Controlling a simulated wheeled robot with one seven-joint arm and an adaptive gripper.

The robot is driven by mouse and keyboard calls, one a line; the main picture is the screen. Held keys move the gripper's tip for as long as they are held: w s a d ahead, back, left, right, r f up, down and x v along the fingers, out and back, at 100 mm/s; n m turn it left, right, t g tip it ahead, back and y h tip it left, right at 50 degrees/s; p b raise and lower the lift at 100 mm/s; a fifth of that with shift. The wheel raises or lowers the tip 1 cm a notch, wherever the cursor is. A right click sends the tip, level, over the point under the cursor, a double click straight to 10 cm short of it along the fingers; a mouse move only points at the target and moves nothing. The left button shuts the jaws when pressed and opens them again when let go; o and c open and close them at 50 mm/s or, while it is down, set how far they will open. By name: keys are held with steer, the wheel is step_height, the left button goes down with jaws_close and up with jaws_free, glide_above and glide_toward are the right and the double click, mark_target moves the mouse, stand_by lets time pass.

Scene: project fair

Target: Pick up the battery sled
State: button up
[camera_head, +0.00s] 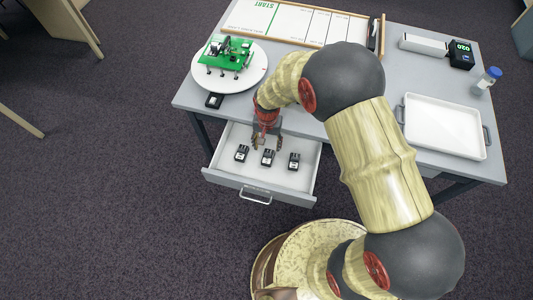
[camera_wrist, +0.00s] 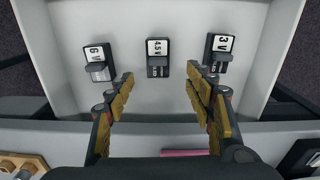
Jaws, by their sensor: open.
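Three dark battery sleds lie in a row in the open white drawer (camera_head: 222,168). In the wrist view, the left one (camera_wrist: 98,62) reads 6 V, the middle one (camera_wrist: 158,58) 4.5 V and the right one (camera_wrist: 218,52) 3 V. They also show in the head view, at left (camera_head: 241,153), middle (camera_head: 267,158) and right (camera_head: 294,161). My gripper (camera_wrist: 160,78) is open and empty over the drawer. In the wrist view its fingertips appear either side of the middle sled's lower end, the right one overlapping the 3 V sled's edge. Its height above them is unclear.
The drawer walls enclose the sleds. On the grey table stand a green circuit board (camera_head: 228,52) on a round white plate (camera_head: 203,81), a dark block (camera_head: 214,101), a white tray (camera_head: 445,126), a blue-capped bottle (camera_head: 486,81) and a framed START board (camera_head: 290,22).

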mark_target(268, 154)
steer(key=shift+s+a+f, duration=0.1)
steer(key=shift+s+f, duration=0.1)
steer(key=shift+f+b, duration=0.4)
steer(key=shift+f, duration=0.5)
steer(key=f+b, duration=0.1)
steer(key=f, duration=0.2)
steer(key=f+b, duration=0.1)
steer(key=f, duration=0.1)
steer(key=shift+d+f+b, duration=0.2)
steer(key=shift+f+b, duration=0.15)
steer(key=shift+f, duration=0.05)
steer(key=shift+s+r, duration=0.1)
steer(key=shift+c, duration=1.1)
steer(key=c, duration=0.9)
steer(key=shift+c, duration=0.2)
